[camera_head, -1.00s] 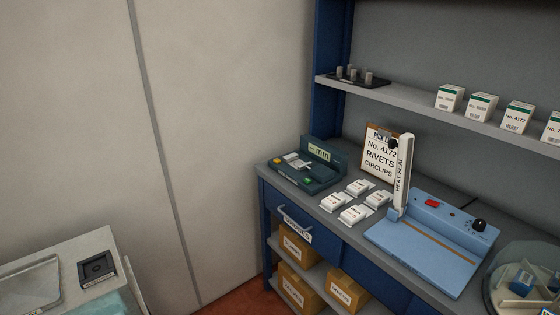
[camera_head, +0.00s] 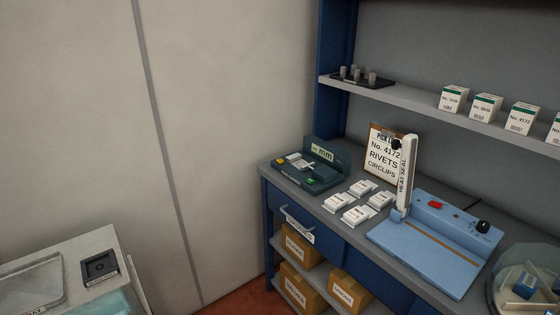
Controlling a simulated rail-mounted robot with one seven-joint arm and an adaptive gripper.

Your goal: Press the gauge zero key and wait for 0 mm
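The gauge (camera_head: 305,171) is a dark green device at the far left end of the workbench. Its raised back carries a pale display (camera_head: 322,152) marked "mm"; no digits can be read at this size. A green key (camera_head: 310,182) sits on its front right, and a small orange-red spot (camera_head: 279,164) shows at its left. A light metal piece (camera_head: 298,161) lies on its top. My gripper is not in view, and nothing touches the gauge.
Several white packets (camera_head: 355,215) lie right of the gauge. A blue heat sealer (camera_head: 436,242) with an upright arm and a clipboard (camera_head: 384,154) stand further right. Boxes line the shelf (camera_head: 420,111) above. A side cabinet (camera_head: 70,262) stands at lower left.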

